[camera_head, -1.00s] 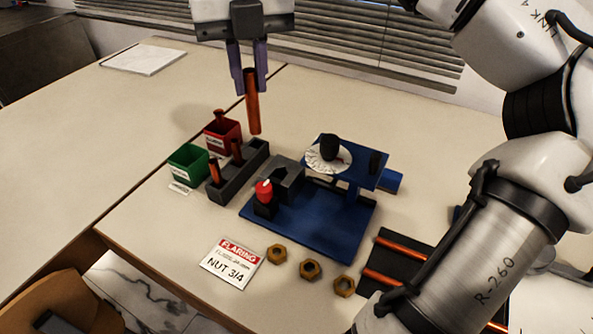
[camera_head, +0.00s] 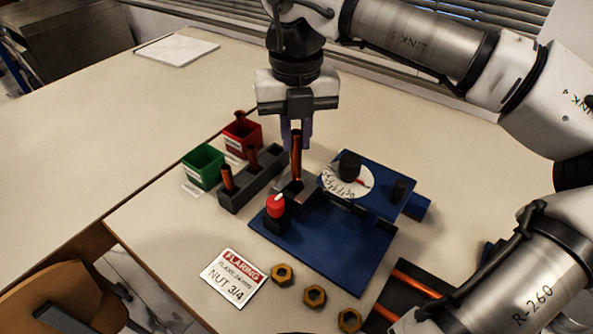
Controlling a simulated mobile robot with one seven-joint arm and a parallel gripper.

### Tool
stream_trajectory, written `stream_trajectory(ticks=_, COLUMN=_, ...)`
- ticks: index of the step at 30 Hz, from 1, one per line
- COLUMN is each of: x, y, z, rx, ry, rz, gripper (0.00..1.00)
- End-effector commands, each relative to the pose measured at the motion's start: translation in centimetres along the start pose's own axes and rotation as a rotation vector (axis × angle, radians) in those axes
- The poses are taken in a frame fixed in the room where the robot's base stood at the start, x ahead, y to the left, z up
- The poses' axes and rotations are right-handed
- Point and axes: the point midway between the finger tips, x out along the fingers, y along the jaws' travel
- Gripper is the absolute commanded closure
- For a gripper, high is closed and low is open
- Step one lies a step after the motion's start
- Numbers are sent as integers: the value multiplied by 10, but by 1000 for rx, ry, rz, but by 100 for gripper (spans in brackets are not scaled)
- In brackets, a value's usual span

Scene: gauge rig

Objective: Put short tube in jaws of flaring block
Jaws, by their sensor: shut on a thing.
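My gripper (camera_head: 297,134) is shut on the short copper tube (camera_head: 297,158), which hangs upright between its purple fingers. The tube's lower end is at the dark grey flaring block (camera_head: 303,196) on the blue rig. I cannot tell whether that end is between the block's jaws or just above them. A red knob (camera_head: 275,205) on a dark post stands beside the block at its front left. A white dial (camera_head: 347,182) with a black knob sits on the raised blue plate (camera_head: 379,172) to the right.
A dark rack (camera_head: 262,182) holding copper tubes stands left of the rig, with a green bin (camera_head: 203,166) and a red bin (camera_head: 242,138) behind it. A NUT 3/4 sign (camera_head: 231,277) and brass nuts (camera_head: 314,296) lie in front. Free tabletop lies to the far left.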

Motion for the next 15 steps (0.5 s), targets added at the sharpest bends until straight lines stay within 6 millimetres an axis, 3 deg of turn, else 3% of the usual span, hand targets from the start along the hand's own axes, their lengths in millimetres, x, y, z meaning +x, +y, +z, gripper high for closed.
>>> stream_trajectory(ticks=3, x=24, y=0, z=0, rx=-2, ry=1, rz=1, gripper=100)
stream_trajectory(ticks=11, x=45, y=0, z=0, rx=1, ry=0, rz=0, gripper=100)
stream_trajectory(ticks=15, x=64, y=0, z=0, rx=-1, ry=1, rz=0, gripper=100)
